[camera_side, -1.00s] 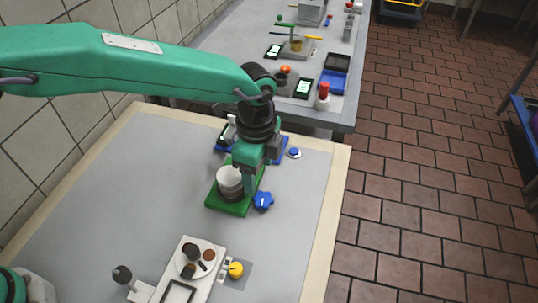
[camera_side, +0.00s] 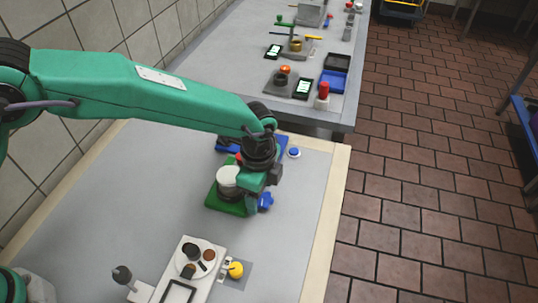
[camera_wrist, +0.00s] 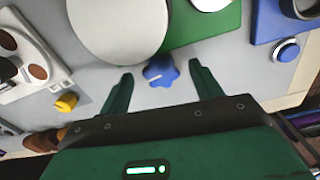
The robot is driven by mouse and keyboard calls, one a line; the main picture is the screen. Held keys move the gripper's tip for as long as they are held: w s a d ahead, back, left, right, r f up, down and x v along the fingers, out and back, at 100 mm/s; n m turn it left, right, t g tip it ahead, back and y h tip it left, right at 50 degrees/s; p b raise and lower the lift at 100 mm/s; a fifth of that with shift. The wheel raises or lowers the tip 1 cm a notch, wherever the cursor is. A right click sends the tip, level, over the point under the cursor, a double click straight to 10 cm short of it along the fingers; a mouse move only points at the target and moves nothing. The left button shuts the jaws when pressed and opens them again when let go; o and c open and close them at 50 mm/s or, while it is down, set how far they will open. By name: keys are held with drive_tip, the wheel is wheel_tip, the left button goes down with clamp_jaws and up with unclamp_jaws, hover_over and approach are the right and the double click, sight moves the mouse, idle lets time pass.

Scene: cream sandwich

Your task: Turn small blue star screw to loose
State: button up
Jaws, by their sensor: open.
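The small blue star screw (camera_side: 266,201) stands at the right edge of the green base (camera_side: 225,204). My gripper (camera_side: 256,207) is low beside it and hides part of it in the side view. In the wrist view the star screw (camera_wrist: 160,71) lies between the two spread green fingers of my gripper (camera_wrist: 161,80), with a gap on each side. A pale line marks its face. My gripper is open and holds nothing.
A white round cup (camera_side: 228,179) stands on the green base, close to my gripper. A blue round button (camera_side: 294,152) is behind. A yellow knob (camera_side: 236,269) and a white plate of brown pieces (camera_side: 190,251) are in front. The grey mat at left is clear.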

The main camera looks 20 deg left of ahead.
drive_tip(key=shift+f, duration=0.35)
drive_tip(key=shift+c, duration=0.4)
drive_tip(key=c, duration=0.9)
drive_tip(key=shift+s+n, duration=0.1)
drive_tip(key=shift+n, duration=1.4)
drive_tip(key=o, duration=1)
